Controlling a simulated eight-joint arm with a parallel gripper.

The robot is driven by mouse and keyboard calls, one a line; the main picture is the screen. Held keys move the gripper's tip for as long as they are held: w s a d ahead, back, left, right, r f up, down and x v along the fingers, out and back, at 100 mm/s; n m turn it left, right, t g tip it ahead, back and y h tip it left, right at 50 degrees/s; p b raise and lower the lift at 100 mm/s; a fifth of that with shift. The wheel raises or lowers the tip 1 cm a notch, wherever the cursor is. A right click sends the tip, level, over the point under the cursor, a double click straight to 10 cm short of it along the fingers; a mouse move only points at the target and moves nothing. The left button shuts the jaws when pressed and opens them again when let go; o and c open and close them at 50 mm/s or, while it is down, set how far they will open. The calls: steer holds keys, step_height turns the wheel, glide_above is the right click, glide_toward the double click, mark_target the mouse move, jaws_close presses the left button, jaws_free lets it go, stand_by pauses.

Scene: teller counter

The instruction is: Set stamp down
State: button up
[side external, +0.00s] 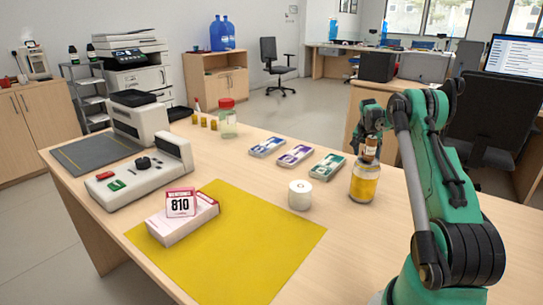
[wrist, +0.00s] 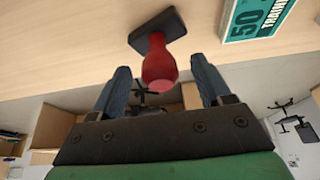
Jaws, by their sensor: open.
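The stamp has a red handle (wrist: 158,68) and a flat black base (wrist: 157,28) that appears to rest on the wooden counter in the wrist view. My gripper (wrist: 160,64) is open, with one blue-grey finger on each side of the red handle and a visible gap to both. In the side view my gripper (side external: 370,118) is at the right, just above and behind the amber bottle. I cannot make out the stamp there; it seems hidden by the bottle or my arm.
The amber bottle (side external: 364,184) stands in front of my gripper. Green (side external: 328,167), purple (side external: 295,155) and blue (side external: 267,147) bundles lie to its left. A white roll (side external: 299,195) stands near the yellow mat (side external: 240,255). A box with an "810" card (side external: 181,203) sits on the mat.

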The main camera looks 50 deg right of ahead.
steer(key=v, duration=1)
steer(key=w+a+r+n+t, duration=0.2)
steer(key=w+a+n, duration=0.2)
steer(key=a, duration=0.6)
steer(key=w+a+r+n+t, duration=0.2)
steer(key=w+a+r+n, duration=0.15)
steer(key=a, duration=0.65)
steer(key=s+a+f+n+t+y, duration=0.1)
steer(key=a+n, duration=0.4)
steer(key=a, duration=0.6)
steer(key=s+a+f+n+t+y, duration=0.2)
steer(key=s+a+f+n+y, duration=0.1)
steer(key=a, duration=0.8)
steer(key=shift+s+f+n, duration=0.4)
steer(key=shift+f+n, duration=0.4)
steer(key=shift+n, duration=0.45)
steer(key=shift+d, duration=0.1)
